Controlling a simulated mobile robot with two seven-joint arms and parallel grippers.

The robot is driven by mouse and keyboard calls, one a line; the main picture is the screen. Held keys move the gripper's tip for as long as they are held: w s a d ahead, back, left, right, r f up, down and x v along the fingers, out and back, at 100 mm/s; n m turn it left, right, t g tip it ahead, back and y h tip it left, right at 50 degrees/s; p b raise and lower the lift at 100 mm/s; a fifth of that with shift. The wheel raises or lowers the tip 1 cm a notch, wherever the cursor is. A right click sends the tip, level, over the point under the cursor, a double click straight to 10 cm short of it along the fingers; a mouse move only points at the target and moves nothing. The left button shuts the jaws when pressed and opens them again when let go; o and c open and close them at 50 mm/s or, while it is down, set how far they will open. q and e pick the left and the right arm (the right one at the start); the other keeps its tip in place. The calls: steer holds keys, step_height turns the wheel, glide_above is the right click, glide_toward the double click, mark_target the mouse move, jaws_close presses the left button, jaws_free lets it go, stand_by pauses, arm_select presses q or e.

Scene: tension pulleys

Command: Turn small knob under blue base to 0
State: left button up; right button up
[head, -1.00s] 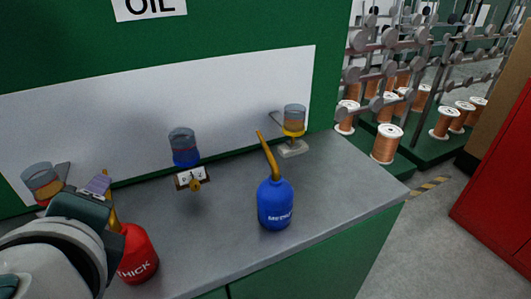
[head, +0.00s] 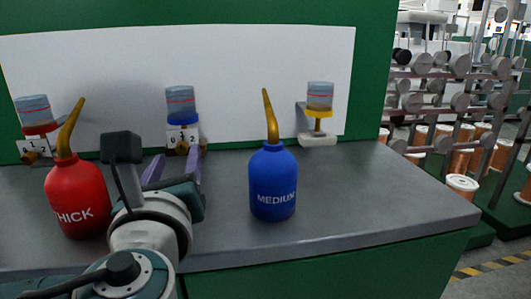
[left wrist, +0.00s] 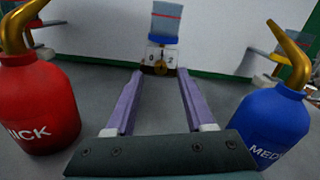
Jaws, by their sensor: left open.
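The blue base (head: 185,119) is under a clear cup (head: 180,99) on the white panel. Below it is a white number card (head: 177,136) with a small brass knob (head: 183,149). In the left wrist view the blue base (left wrist: 162,39), the card with 0 and 2 (left wrist: 152,56) and the knob (left wrist: 160,67) are straight ahead. The knob's exact setting is too small to tell. My left gripper (head: 173,165) is open and empty, its purple fingers pointing at the knob, which shows between the fingertips (left wrist: 160,78). My right gripper is not in view.
A red THICK oil can (head: 76,200) stands left of my gripper and a blue MEDIUM can (head: 273,183) right of it, both on the grey bench (head: 350,200). A red-based cup (head: 40,128) and yellow-based cup (head: 319,113) flank the blue one.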

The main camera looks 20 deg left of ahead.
mark_target(181, 149)
arm_select(q)
steer(key=shift+b+x, duration=0.35)
steer(key=shift+x, duration=1.6)
jaws_close()
